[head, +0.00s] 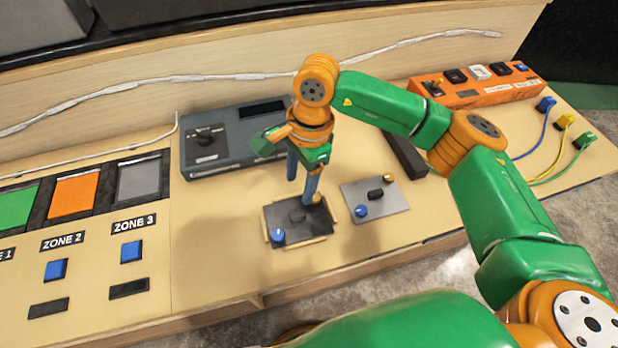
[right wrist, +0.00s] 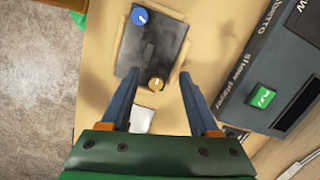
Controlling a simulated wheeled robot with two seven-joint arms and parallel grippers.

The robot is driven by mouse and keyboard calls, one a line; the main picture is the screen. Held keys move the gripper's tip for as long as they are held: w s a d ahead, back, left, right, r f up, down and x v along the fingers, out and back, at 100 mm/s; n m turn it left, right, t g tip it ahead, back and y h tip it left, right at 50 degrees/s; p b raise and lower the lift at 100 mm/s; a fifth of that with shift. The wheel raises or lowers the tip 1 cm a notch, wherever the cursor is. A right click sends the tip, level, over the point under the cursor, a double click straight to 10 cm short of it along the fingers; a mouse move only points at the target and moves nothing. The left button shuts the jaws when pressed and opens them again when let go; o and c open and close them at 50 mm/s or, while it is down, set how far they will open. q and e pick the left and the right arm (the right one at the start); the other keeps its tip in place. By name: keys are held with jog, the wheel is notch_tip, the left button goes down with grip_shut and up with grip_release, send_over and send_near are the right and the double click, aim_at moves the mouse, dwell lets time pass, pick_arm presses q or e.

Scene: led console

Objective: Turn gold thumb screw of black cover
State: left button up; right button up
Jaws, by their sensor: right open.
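The black cover (head: 293,232) lies in a shallow wooden frame on the table. It also shows in the right wrist view (right wrist: 150,47). A blue thumb screw (head: 277,235) sits at its near-left corner. The gold thumb screw (right wrist: 156,84) sits at the opposite corner; in the head view my finger partly hides it. My right gripper (head: 301,188) points down over the cover's far side. In the right wrist view its blue fingers (right wrist: 159,75) are spread on either side of the gold screw, apart from it. My left gripper is not in view.
A grey plate (head: 397,203) with its own blue and gold screws lies just right of the cover. A dark grey console (head: 222,148) stands behind. An orange power strip (head: 475,90) is at the back right. Zone buttons line the left. The table edge is close in front.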

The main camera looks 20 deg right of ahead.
aim_at(315, 196)
jog(key=d, duration=0.1)
jog(key=d+h, duration=0.1)
jog(key=w+d, duration=0.1)
jog(key=shift+r+t+h, duration=0.25)
jog(key=shift+t+h, duration=0.05)
jog(key=shift+s+d+f, duration=0.1)
jog(key=shift+d+f, duration=0.1)
jog(key=shift+d, duration=0.1)
notch_tip(315, 196, down, 6)
jog(key=shift+s+a+f+p, duration=0.1)
jog(key=shift+a+f+p, duration=0.05)
jog(key=shift+p, duration=0.45)
grip_shut()
